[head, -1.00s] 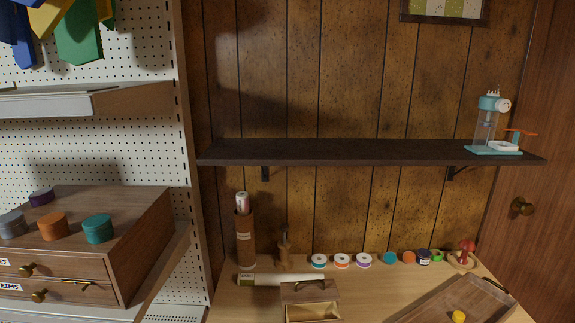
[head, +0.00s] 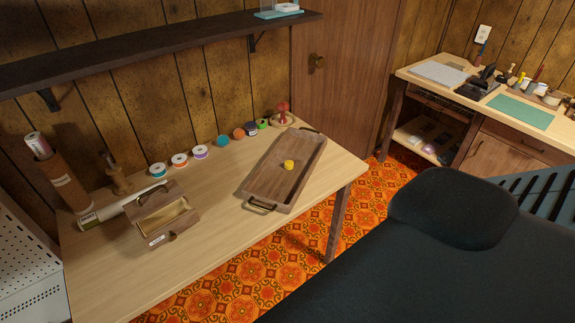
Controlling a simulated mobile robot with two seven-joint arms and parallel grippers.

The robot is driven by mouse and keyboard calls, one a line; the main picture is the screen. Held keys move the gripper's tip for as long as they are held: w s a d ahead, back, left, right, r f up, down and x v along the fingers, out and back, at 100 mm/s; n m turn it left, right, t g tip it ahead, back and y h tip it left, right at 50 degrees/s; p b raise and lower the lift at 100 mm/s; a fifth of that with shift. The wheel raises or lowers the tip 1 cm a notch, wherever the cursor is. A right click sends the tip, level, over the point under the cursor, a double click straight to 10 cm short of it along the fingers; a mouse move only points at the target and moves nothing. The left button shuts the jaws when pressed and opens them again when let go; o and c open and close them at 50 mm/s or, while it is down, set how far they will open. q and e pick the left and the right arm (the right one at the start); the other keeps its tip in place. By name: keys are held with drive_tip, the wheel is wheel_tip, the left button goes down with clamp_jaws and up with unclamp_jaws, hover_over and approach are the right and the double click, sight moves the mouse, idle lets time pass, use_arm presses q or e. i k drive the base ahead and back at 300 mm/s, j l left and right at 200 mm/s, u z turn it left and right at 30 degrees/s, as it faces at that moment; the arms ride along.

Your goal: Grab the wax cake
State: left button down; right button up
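A small yellow round piece (head: 289,165), which looks like the wax cake, lies in a wooden tray (head: 265,204) with metal handles. The tray sits on the right part of the light wood table (head: 215,255). Nothing covers the yellow piece. Neither of my grippers is in view.
Several spools and coloured round lids line the table's back edge, left of a red pincushion (head: 283,110). A small wooden box (head: 155,212) with an open drawer stands at left. A large dark padded shape (head: 455,205) fills the lower right. A second workbench (head: 455,80) stands beyond.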

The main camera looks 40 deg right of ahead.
sight(289, 164)
drive_tip(key=i+l+z, duration=0.2)
drive_tip(key=l+z, duration=0.2)
drive_tip(key=i+l+z, duration=0.55)
drive_tip(key=l+z, duration=0.2)
